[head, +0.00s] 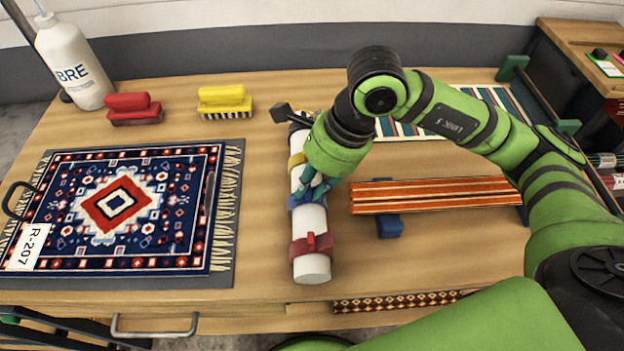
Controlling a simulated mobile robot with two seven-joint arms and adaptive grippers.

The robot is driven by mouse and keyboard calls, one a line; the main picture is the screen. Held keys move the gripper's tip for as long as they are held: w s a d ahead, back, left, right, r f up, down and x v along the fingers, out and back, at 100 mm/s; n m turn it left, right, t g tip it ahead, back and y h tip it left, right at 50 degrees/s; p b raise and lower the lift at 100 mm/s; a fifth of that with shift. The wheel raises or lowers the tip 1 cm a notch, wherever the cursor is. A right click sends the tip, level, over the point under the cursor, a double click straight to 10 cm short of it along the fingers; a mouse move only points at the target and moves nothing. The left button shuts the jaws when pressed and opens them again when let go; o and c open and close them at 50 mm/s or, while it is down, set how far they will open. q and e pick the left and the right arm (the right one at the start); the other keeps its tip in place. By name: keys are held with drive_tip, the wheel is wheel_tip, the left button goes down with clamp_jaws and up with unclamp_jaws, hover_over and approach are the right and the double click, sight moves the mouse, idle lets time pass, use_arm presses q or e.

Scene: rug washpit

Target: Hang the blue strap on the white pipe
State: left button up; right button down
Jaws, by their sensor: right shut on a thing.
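The white pipe (312,268) lies on the wooden table, pointing from the front edge toward the back. The blue strap (301,201) is at the middle of the pipe, against its upper side. Whether it goes all the way around cannot be seen. My right gripper (312,193) comes down over the pipe from the right and is shut on the blue strap; its fingers and wrist hide part of both. A red strap (312,244) sits on the pipe's near end, and a yellow strap (297,161) sits farther back. My left gripper is not in view.
A patterned rug (120,205) lies at the left. A red brush (134,108), a yellow brush (224,100) and a white bottle (72,62) stand behind it. An orange striped textile (430,194) on blue supports is right of the pipe. Bare table lies around the pipe's near end.

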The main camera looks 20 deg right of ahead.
drive_tip(key=c, duration=1.1)
unclamp_jaws()
drive_tip(key=shift+o, duration=0.2)
